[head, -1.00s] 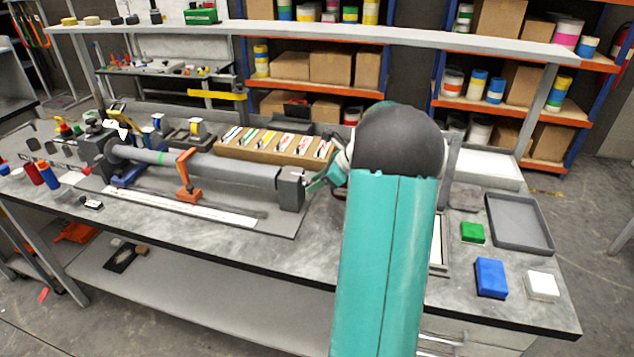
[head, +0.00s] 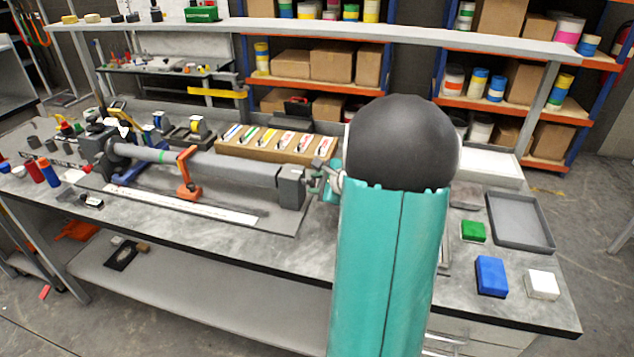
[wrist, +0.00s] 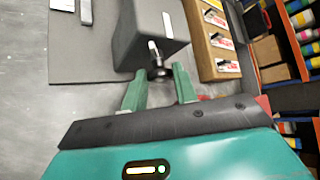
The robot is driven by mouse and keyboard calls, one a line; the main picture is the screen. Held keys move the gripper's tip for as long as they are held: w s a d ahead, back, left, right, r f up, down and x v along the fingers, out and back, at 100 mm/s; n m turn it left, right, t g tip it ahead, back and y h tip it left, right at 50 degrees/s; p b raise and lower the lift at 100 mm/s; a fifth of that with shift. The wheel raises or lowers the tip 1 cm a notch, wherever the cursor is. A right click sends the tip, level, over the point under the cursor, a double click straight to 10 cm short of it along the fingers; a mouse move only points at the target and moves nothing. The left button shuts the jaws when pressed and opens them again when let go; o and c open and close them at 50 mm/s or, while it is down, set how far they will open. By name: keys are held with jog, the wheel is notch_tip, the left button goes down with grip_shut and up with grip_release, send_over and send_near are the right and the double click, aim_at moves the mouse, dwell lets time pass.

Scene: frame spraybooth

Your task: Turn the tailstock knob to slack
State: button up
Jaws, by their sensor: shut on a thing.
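The tailstock (head: 291,188) is a dark grey block at the right end of the long grey tube on the bench; it also shows in the wrist view (wrist: 132,38). Its knob (wrist: 160,73) is small and dark, on the face towards me, with a pale mark on the block just above it. My gripper (wrist: 157,80) has its green fingers on either side of the knob and is shut on it. In the head view my gripper (head: 318,180) is at the tailstock's right side, and the knob is hard to make out there.
An orange bracket (head: 187,175) stands by the tube (head: 225,165). A wooden box of labelled cards (head: 232,151) lies behind the tailstock. A grey tray (head: 520,222) and green, blue and white blocks lie to the right.

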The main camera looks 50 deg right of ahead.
jog(key=n+t+h, duration=0.2)
jog(key=h, duration=0.1)
jog(key=shift+a+f+n+t, duration=0.3)
jog(key=shift+f+n+t, duration=0.1)
jog(key=n+t, duration=0.2)
jog(key=n+t+h, duration=0.1)
jog(key=shift+f, duration=0.25)
jog(key=shift+n+t, duration=0.3)
jog(key=o, duration=0.9)
jog(key=shift+a, duration=0.1)
jog(key=shift+o, duration=0.3)
jog(key=shift+s, duration=0.1)
jog(key=shift+s, duration=0.5)
jog(key=v, duration=0.6)
jog(key=shift+s+a, duration=0.15)
